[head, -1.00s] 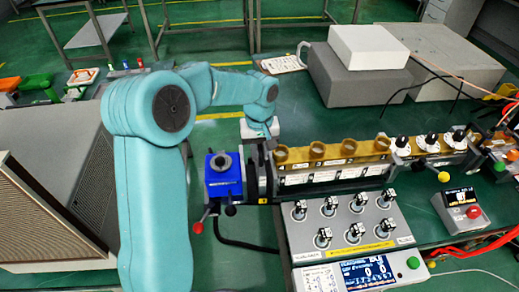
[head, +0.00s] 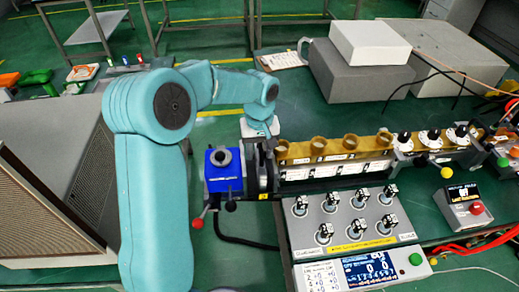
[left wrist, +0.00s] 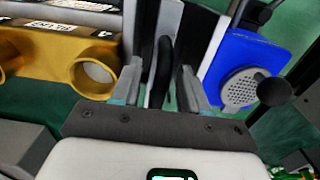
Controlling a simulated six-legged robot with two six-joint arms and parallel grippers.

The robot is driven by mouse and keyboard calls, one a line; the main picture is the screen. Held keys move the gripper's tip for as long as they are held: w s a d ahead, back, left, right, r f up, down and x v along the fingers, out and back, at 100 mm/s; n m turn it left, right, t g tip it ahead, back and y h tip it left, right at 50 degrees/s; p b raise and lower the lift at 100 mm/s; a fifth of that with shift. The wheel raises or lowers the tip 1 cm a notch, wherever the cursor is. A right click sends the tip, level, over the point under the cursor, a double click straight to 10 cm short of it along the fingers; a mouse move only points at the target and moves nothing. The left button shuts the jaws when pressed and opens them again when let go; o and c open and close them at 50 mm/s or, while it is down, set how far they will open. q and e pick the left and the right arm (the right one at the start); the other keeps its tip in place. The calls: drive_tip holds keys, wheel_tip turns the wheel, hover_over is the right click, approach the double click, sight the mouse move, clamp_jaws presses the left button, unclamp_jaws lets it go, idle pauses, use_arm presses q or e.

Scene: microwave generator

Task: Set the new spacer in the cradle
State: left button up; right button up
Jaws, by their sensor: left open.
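My left gripper (head: 260,137) is low over the black fixture (head: 262,170) between the blue block and the brass row, its fingertips mostly hidden in the head view. In the left wrist view the left gripper (left wrist: 160,82) is open. A thin dark rounded piece (left wrist: 163,72), seen nearly edge-on, stands between its fingers with gaps on both sides. It may be the spacer in its cradle, but I cannot tell for sure. My right gripper is not in view.
The blue block (head: 222,178) with a grey round top stands just left of the fixture. The brass row of cups (head: 332,158) lies to its right. A sloped panel of knobs (head: 345,222) sits in front. Grey boxes (head: 360,72) stand behind.

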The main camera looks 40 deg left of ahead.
use_arm(q)
drive_tip(key=shift+d, duration=0.1)
wheel_tip(320, 180, up, 16)
drive_tip(key=p, duration=0.1)
drive_tip(key=shift+r, duration=0.15)
idle(0.4)
